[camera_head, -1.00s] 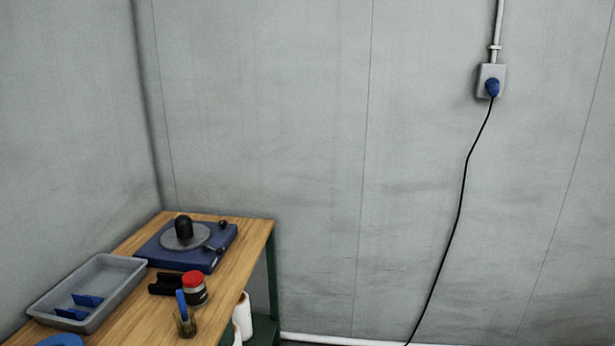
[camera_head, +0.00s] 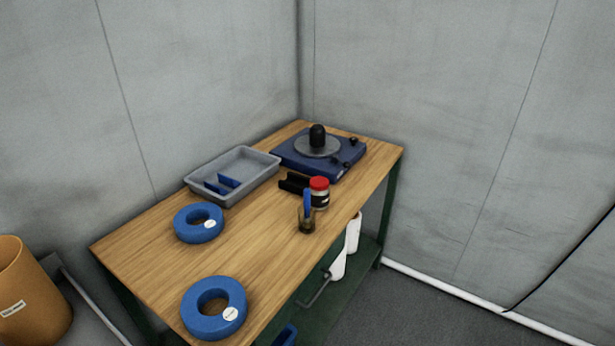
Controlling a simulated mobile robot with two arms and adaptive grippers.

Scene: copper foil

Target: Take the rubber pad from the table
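A wooden-topped table (camera_head: 255,235) with a dark green frame stands in the corner. A small black object (camera_head: 293,183) lies on it beside a red-lidded jar (camera_head: 320,193); I cannot tell whether it is the rubber pad. Two small blue pieces (camera_head: 229,182) are in a grey tray (camera_head: 268,160) at the table's left edge; I cannot tell what they are either. No other thing on the table shows clearly as a rubber pad. Neither of my grippers is in view.
A blue device (camera_head: 345,165) with a grey disc stands at the far end. A glass with a blue-handled tool (camera_head: 307,217) and two blue rings (camera_head: 186,226) (camera_head: 214,323) are on the table. White rolls (camera_head: 352,236) are below. An orange bin (camera_head: 30,300) stands left.

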